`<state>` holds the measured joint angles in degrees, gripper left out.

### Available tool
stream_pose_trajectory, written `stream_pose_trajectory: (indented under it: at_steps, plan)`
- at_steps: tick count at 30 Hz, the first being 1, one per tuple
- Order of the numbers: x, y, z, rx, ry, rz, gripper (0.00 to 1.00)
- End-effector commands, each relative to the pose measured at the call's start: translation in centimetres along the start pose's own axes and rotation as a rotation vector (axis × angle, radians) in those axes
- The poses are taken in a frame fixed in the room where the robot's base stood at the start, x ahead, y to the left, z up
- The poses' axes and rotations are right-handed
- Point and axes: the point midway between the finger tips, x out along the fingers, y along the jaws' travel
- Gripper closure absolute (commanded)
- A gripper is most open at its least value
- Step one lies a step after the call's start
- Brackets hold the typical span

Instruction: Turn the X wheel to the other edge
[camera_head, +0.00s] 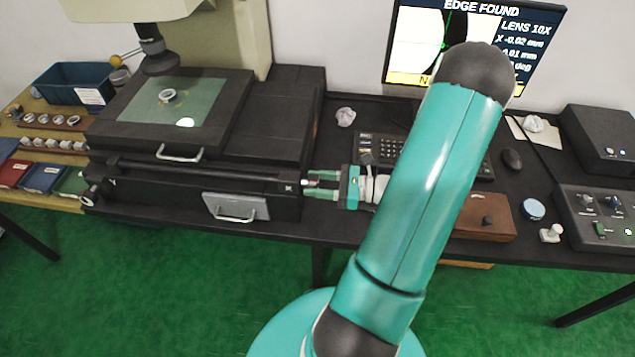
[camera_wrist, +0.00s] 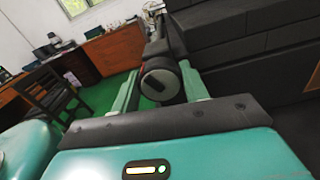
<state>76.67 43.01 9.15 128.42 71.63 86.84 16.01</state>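The X wheel (camera_wrist: 161,80) is a dark round knob with a slot-like mark on its face. It sits at the right end of the black measuring stage, by the X label, and is partly hidden between my fingers in the head view. My gripper (camera_head: 314,184) reaches it from the right, one teal finger on each side. In the wrist view my gripper (camera_wrist: 160,84) has its fingers left and right of the wheel; whether both touch it is unclear. The monitor (camera_head: 478,40) reads EDGE FOUND, LENS 10X and X -0.02 mm. A metal ring (camera_head: 167,96) lies on the stage glass (camera_head: 150,112).
A keyboard (camera_head: 385,148), brown box (camera_head: 480,217), mouse (camera_head: 511,159) and control box (camera_head: 606,213) are on the table to the right. A blue bin (camera_head: 75,84) and several rings stand at left. In the wrist view, a chair (camera_wrist: 50,97) stands beyond.

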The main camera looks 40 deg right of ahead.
Motion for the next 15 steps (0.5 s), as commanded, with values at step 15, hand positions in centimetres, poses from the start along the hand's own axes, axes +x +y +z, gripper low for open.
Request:
stream_pose_trajectory:
  at_steps: [15]
  plan:
    - [-0.02,0.02,-0.01,-0.146,0.000,0.000,0.78]
